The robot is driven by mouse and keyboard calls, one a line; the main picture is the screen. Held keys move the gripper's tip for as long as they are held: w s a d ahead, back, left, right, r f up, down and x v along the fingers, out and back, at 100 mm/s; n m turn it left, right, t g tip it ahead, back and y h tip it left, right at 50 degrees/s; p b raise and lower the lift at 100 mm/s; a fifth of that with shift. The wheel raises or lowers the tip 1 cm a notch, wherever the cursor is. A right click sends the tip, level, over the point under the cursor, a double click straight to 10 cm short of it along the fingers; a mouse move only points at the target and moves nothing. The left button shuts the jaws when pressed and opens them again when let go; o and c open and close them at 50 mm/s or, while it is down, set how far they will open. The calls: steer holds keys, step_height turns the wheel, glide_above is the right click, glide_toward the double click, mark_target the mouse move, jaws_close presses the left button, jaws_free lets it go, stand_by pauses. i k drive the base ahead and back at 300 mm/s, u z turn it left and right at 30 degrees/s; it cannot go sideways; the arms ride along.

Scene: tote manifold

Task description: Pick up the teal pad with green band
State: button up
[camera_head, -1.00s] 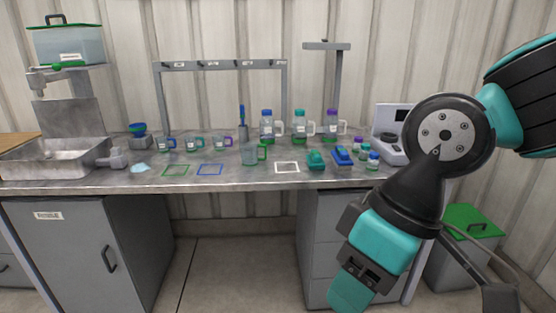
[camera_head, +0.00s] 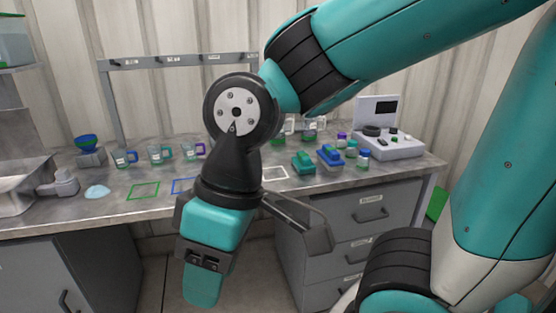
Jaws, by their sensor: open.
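The pad that best matches, a teal block with a green top (camera_head: 303,163), sits on the right part of the metal bench, left of a blue pad (camera_head: 330,157). Its underside and any finer marks are too small to tell. My gripper (camera_head: 235,238) hangs in front of the bench, to the left of the pads and nearer the camera. It is open, well apart from the pad, and I see nothing held. My wrist hides part of the gripper and the bench behind it.
Small capped jars (camera_head: 362,160) stand right of the pads, before a grey-white instrument (camera_head: 390,141). A white square outline (camera_head: 275,173) lies left of them. Labelled beakers (camera_head: 160,155) stand further left, near a green outline (camera_head: 143,191). Drawers (camera_head: 362,213) are below the bench.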

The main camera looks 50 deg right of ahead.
mark_target(303, 164)
steer(key=z, duration=0.15)
steer(key=i, duration=0.75)
steer(key=z, duration=1)
steer(key=i, duration=0.55)
steer(key=z, duration=0.45)
